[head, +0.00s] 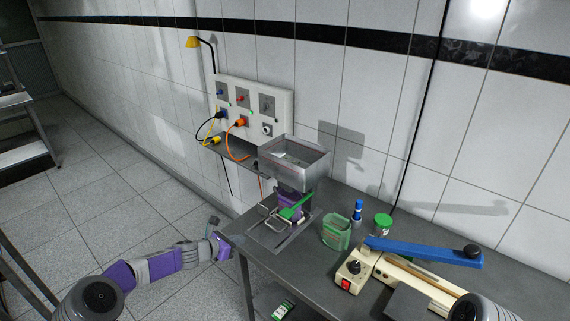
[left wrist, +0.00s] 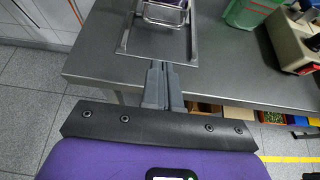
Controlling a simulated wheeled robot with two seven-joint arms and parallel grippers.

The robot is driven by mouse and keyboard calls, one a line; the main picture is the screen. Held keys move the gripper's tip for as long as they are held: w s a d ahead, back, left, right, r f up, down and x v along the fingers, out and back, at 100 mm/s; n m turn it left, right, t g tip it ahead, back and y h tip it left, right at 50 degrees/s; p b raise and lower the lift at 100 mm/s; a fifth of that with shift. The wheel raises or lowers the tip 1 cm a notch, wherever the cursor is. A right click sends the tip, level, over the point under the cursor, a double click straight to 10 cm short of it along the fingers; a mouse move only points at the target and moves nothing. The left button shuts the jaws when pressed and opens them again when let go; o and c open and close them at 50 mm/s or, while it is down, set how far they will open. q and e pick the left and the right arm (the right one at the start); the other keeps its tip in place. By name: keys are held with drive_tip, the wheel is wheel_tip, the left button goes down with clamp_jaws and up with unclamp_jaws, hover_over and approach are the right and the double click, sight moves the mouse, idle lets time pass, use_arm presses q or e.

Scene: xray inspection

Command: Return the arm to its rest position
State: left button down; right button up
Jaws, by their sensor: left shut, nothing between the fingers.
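My left arm comes in from the lower left in the head view, and its gripper (head: 224,243) is at the left end of the steel table (head: 262,262). In the left wrist view the gray fingers (left wrist: 163,82) are together with nothing between them. They point toward the flat metal tray (left wrist: 133,44) and appear in front of the table edge; the exact gap cannot be told. My right gripper is outside both views; only a rounded part of my own arm shows at the lower right.
A metal bin (head: 296,163) stands above a purple item (head: 289,205) at the tray. A green container (head: 337,232), blue-capped bottle (head: 357,210), green-lidded jar (head: 383,224) and blue-handled sealer (head: 425,252) stand right. A socket panel (head: 253,110) with cables is behind. Open floor lies left.

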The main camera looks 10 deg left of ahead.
use_arm(q)
drive_tip(key=s+d+f+m+g, duration=0.1)
drive_tip(key=d+f, duration=0.1)
drive_tip(key=s+d+f+m+g, duration=0.1)
drive_tip(key=s+d+f+m, duration=0.1)
drive_tip(key=f, duration=0.1)
drive_tip(key=s+d+f+m, duration=0.1)
drive_tip(key=s+d+f, duration=0.1)
drive_tip(key=shift+d+f+m+g, duration=0.15)
drive_tip(key=shift+d+m+g, duration=0.15)
drive_tip(key=shift+g, duration=0.1)
drive_tip(key=s+d+f+m+g, duration=0.2)
drive_tip(key=s+d+f+m, duration=0.15)
drive_tip(key=s, duration=0.25)
drive_tip(key=s+d+f+m+g+y, duration=0.1)
drive_tip(key=s+d+f+m+g, duration=0.15)
drive_tip(key=s+f+m, duration=0.35)
drive_tip(key=s+d+f+m+g, duration=0.1)
drive_tip(key=s+d+f+m, duration=0.25)
drive_tip(key=s, duration=0.35)
drive_tip(key=s+d+f+m+g+y, duration=0.1)
drive_tip(key=s+d+m+g, duration=0.1)
drive_tip(key=s+m, duration=0.7)
drive_tip(key=s, duration=0.5)
drive_tip(key=shift+f+m, duration=0.15)
drive_tip(key=shift+m, duration=0.25)
